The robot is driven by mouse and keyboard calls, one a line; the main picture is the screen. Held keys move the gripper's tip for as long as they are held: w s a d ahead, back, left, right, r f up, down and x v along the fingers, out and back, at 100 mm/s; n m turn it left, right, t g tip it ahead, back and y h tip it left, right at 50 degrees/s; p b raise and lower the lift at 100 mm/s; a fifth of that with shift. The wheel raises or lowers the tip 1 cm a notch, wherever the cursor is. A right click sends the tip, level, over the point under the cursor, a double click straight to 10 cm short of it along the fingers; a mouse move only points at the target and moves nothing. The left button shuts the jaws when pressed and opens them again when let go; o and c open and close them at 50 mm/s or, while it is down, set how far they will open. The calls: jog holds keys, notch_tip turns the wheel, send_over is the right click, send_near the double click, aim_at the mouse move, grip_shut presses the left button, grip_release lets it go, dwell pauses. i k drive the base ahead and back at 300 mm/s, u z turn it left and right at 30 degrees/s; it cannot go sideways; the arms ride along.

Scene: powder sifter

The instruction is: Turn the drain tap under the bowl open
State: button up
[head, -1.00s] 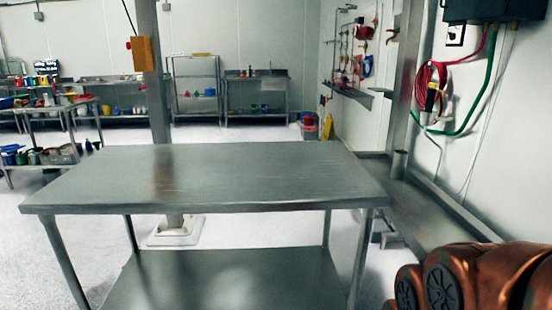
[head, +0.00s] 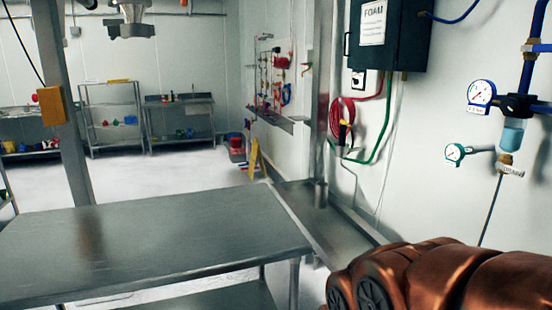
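My gripper is not in the picture. A copper-brown, rounded part with dark round caps, my own arm, fills the lower right corner.
A bare steel table (head: 150,245) stands close in front. A steel counter (head: 325,215) runs along the right wall. A post with an orange box (head: 54,105) rises at left. A dark foam box (head: 385,35), hoses and a gauge (head: 481,94) hang on the right wall.

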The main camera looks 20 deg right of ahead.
aim_at(508, 169)
jog(key=z, duration=1.8)
jog(key=k, duration=1.25)
jog(key=u, duration=0.9)
jog(key=i, duration=1.5)
jog(key=z, duration=0.2)
